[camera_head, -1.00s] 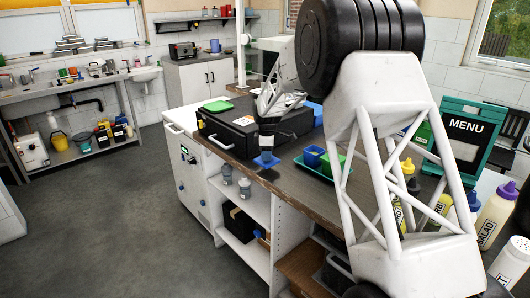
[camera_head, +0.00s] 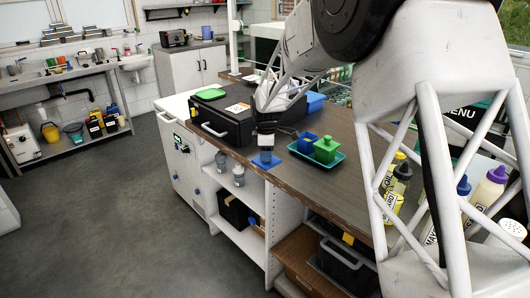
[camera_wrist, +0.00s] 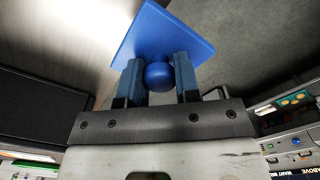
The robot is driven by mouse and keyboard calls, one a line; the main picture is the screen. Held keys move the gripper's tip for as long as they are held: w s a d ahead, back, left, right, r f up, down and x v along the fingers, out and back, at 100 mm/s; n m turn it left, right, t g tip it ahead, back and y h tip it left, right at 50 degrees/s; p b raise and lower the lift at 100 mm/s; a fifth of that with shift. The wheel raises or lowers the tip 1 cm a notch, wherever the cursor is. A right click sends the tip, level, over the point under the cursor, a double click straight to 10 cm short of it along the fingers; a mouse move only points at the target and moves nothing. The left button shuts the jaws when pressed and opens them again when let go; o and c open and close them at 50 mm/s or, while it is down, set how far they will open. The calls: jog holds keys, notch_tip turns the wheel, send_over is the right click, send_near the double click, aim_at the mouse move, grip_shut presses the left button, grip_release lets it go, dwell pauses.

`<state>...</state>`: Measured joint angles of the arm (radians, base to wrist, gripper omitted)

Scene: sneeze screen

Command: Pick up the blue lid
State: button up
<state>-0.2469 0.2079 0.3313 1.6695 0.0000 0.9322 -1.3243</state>
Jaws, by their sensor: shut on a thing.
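The blue lid is a flat square plate with a round knob. In the wrist view the lid (camera_wrist: 160,36) is at the top, its knob between the two fingers of my gripper (camera_wrist: 159,82). In the head view the lid (camera_head: 266,162) hangs flat under my gripper (camera_head: 266,152), near the front edge of the counter. My gripper is shut on the lid's knob. The gap between lid and counter is hard to judge in the head view.
A teal tray (camera_head: 296,157) with a blue container (camera_head: 306,143) and a green lidded container (camera_head: 326,150) stands right of my gripper. A black box (camera_head: 232,122) is behind-left. Bottles (camera_head: 488,192) stand at right. The floor (camera_head: 110,220) is clear.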

dwell(0.8)
jog(key=w+d+r, duration=0.4)
jog(key=w+d, duration=0.3)
jog(key=d, duration=0.1)
jog(key=w+d+r, duration=0.5)
jog(key=w+d, duration=0.3)
jog(key=shift+w+d+r, duration=0.25)
jog(key=shift+w, duration=0.05)
jog(key=shift+f, duration=0.1)
jog(key=shift+f, duration=2.3)
jog(key=shift+f, duration=0.6)
dwell(2.3)
